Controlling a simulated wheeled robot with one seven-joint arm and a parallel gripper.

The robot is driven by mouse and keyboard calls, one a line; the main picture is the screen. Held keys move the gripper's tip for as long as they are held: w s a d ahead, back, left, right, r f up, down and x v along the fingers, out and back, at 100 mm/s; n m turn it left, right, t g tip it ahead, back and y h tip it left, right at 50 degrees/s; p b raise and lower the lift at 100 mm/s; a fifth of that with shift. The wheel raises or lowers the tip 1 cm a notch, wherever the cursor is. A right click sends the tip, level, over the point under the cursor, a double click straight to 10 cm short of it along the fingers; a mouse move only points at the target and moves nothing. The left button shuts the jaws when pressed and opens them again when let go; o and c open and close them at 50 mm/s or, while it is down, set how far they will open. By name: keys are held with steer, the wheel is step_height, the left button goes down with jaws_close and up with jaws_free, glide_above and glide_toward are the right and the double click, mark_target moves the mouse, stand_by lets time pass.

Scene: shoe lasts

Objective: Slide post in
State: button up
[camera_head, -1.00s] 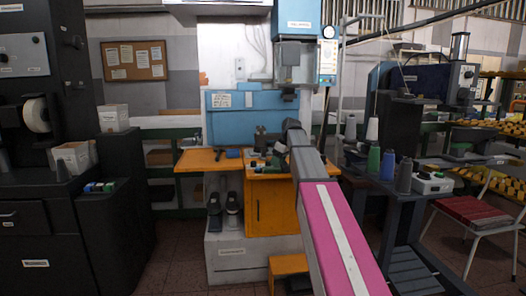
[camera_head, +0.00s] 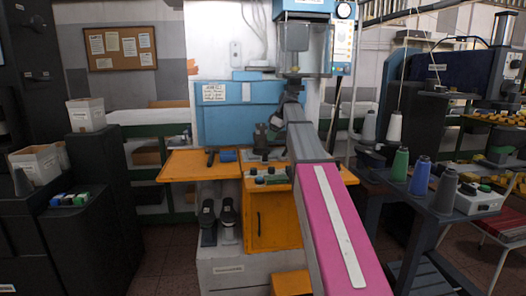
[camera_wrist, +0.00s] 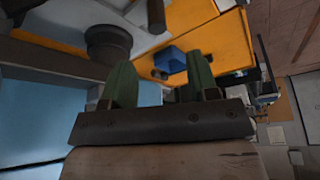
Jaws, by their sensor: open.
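A dark, upright post-like part (camera_head: 260,137) stands on the orange workbench (camera_head: 182,165), in front of the blue machine panel (camera_head: 235,112). A dark stepped round part in the wrist view (camera_wrist: 108,42) is probably the same one. My gripper (camera_head: 292,88) is raised in front of the blue panel, just under the machine's clear box. In the wrist view, its two green fingers (camera_wrist: 160,82) are apart, with nothing seen held between them. A blue piece with a dark round end (camera_wrist: 172,60) lies on the orange surface beyond the fingers. I cannot tell whether it is the post.
Small dark and green parts (camera_head: 270,177) lie at the bench front. Dark shoe lasts (camera_head: 228,212) stand on the ledge below. A side table with thread spools (camera_head: 420,175) stands at right. A dark cabinet with white boxes (camera_head: 86,114) stands at left.

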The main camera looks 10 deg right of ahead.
mark_target(265, 153)
steer(key=x, duration=1.1)
steer(key=shift+w, duration=0.2)
steer(key=shift+d, duration=0.15)
jaws_close()
